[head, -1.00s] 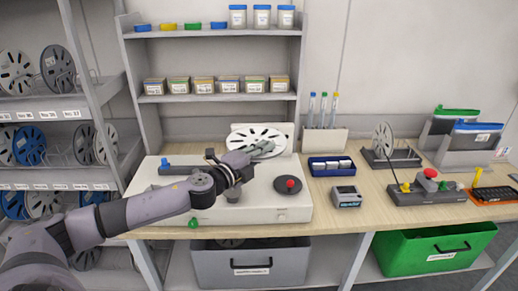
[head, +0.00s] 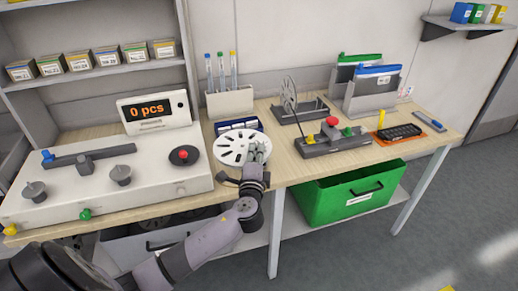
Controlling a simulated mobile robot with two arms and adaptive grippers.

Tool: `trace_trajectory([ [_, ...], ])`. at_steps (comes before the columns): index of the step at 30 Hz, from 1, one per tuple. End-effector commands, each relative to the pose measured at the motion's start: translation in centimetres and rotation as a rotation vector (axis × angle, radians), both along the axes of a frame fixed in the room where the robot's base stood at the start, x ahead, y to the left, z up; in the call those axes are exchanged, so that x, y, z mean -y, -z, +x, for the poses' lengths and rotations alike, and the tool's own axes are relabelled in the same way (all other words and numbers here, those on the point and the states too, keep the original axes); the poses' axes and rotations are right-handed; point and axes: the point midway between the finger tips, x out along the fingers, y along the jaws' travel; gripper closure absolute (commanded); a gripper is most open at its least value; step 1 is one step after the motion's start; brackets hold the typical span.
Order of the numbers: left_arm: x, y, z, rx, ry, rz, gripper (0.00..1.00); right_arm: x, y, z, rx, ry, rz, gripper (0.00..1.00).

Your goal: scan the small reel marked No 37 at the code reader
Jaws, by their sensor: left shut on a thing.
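My left gripper (head: 257,152) is shut on the rim of a white slotted reel (head: 232,146). It holds the reel over the front part of the bench, right of the counting machine. No number can be read on the reel. The reel and gripper cover the bench spot where a small grey device with a display showed earlier; I cannot see that device now. I cannot tell how high the reel is above the bench. My right gripper is out of view.
The counting machine (head: 150,175) reads "0 pcs". Behind the reel are a blue tray (head: 252,125) and a pen holder (head: 230,103). A green crate (head: 345,200) is below.

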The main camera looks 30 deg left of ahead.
Motion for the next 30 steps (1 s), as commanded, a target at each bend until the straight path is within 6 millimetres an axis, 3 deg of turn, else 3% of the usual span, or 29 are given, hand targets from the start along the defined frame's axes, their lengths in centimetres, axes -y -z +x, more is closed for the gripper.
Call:
trace_trajectory([
  [6, -1.8, 0.9, 1.5, 0.002, -0.001, 0.002, 1.0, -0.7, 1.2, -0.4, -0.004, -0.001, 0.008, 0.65],
  [30, -8.1, 3.7, 7.0, 0.001, 0.002, 0.0, 1.0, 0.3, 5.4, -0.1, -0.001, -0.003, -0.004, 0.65],
])
